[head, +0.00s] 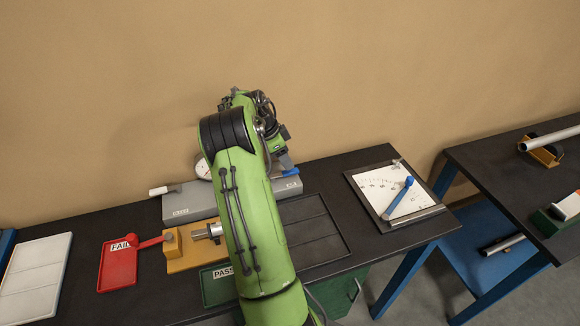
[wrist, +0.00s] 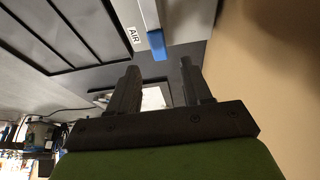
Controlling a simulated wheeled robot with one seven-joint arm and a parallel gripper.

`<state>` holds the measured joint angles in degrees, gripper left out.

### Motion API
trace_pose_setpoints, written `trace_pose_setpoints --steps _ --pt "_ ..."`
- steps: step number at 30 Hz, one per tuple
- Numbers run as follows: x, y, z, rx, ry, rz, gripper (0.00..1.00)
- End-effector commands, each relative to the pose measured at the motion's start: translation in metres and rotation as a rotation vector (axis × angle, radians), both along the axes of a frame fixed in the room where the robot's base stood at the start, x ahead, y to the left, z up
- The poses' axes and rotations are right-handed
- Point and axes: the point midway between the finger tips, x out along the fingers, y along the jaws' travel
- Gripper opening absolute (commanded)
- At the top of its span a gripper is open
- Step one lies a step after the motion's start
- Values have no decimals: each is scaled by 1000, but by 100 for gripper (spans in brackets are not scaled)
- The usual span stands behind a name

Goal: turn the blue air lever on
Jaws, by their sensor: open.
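The air lever is a grey bar with a blue end (wrist: 156,43), beside a white AIR label (wrist: 134,35) in the wrist view. My gripper (wrist: 159,70) is open, and its two dark fingers point toward the blue end, which lies just beyond and between the fingertips. Nothing is between the fingers, and I cannot tell whether they touch the lever. In the head view a small blue bit of the lever (head: 290,172) shows above the AIR label on the grey box (head: 190,206). My green arm hides the box's middle, and my fingers are not clear there.
A round gauge (head: 202,169) and a white-ended handle (head: 163,190) are at the box. A yellow fixture (head: 185,262), red FAIL tray (head: 118,278) and green PASS tray (head: 216,290) stand in front.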

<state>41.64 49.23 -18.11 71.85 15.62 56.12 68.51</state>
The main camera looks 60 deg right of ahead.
Motion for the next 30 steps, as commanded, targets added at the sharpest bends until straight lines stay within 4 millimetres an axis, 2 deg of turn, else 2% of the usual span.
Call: trace_pose_setpoints --steps 3,6,10,17,26,27,30 --pt "-8 -7 -24 3 2 0 49" --pt "-12 -11 -38 1 1 -1 49" --pt "-13 -13 -47 0 0 1 49" --pt "-13 -14 -47 -1 -1 2 49" --pt "-13 -14 -47 -1 -1 2 3" --pt "-13 -14 -47 -1 -1 2 0" --pt "-13 -14 -47 -2 0 2 0"
